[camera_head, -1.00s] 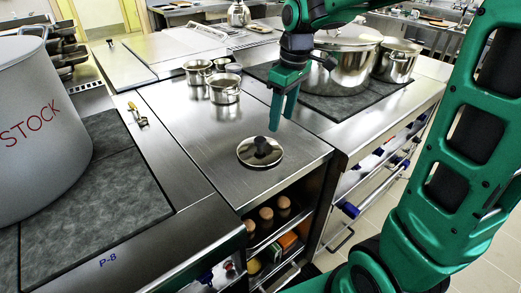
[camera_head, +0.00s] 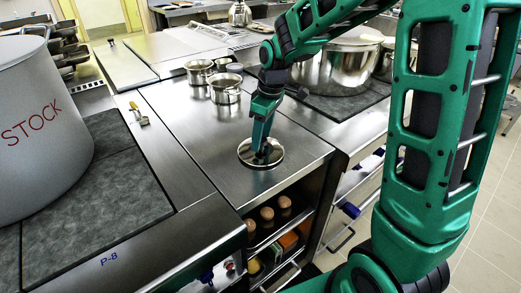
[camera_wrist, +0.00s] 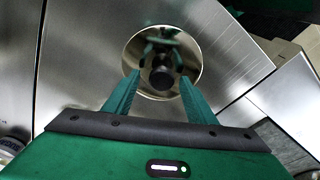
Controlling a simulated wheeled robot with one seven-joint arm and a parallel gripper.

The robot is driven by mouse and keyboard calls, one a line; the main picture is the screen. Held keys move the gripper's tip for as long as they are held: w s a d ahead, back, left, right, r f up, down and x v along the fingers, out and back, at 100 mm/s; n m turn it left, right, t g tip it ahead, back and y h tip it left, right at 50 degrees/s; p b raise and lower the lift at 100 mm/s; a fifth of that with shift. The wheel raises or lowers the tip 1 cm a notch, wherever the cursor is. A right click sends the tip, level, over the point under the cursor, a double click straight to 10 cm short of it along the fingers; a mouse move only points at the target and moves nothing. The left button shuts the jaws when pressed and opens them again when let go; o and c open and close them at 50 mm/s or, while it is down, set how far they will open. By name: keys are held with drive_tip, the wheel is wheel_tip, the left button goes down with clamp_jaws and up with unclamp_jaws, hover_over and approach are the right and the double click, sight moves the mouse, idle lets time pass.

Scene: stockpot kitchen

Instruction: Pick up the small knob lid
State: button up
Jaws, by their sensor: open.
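The small knob lid (camera_head: 246,155) is a round shiny metal disc with a dark knob. It lies flat on the steel counter near the front edge. In the wrist view the lid (camera_wrist: 190,50) is ahead of the fingers, and its dark knob (camera_wrist: 162,77) shows between them. My gripper (camera_head: 263,152) points down over the lid, its fingertips close to the knob. In the wrist view my gripper (camera_wrist: 160,85) is open, one finger on each side of the knob. Whether the fingers touch the knob or the lid cannot be told.
Several small metal pots (camera_head: 225,90) stand behind the lid on the counter (camera_head: 185,125). A large grey stockpot (camera_head: 40,130) stands on a dark mat at left. A big lidded pot (camera_head: 335,70) stands at the back right. Open shelves with jars (camera_head: 267,214) lie below the front edge.

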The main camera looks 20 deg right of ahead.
drive_tip(key=shift+a+f, duration=0.1)
drive_tip(key=shift+f, duration=0.8)
drive_tip(key=c, duration=1.2)
